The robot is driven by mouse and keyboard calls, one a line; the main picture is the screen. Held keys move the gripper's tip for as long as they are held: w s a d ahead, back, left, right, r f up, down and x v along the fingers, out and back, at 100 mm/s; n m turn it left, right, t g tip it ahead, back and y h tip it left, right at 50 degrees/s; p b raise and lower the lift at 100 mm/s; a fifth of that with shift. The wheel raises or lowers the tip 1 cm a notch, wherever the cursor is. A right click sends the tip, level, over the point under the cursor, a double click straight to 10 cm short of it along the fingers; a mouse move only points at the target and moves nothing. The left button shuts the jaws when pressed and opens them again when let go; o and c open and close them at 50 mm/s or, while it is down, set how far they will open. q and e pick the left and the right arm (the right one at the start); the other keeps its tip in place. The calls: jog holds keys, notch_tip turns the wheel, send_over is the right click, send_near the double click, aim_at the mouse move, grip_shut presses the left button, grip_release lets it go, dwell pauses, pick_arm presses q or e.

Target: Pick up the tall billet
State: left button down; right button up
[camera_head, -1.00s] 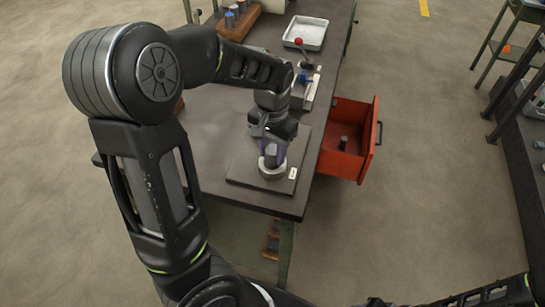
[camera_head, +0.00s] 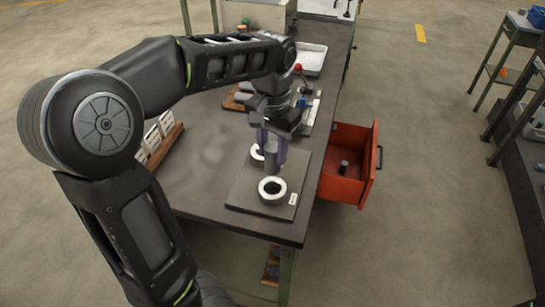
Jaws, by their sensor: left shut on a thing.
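The tall billet (camera_head: 271,158) is a dark grey cylinder, upright between the purple fingers of my left gripper (camera_head: 271,152). My left gripper points down and is shut on it. The billet is above a dark plate (camera_head: 244,194) on the workbench; I cannot tell exactly how high its lower end is. A white ring (camera_head: 272,197) with an empty dark middle lies on the front of the plate. A second white ring (camera_head: 256,152) is partly hidden behind the left finger. My right gripper is out of view.
An open red drawer (camera_head: 342,190) with a small dark cylinder (camera_head: 344,167) inside juts from the bench's right side. A wooden rack with white blocks (camera_head: 158,138) stands left. A pale tray (camera_head: 311,58) lies at the back. The bench front (camera_head: 215,207) is clear.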

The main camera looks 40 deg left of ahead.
aim_at(273, 159)
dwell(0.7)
pick_arm(q)
jog(key=shift+f+b, duration=1.1)
jog(key=shift+f, duration=0.35)
jog(key=shift+d, duration=0.1)
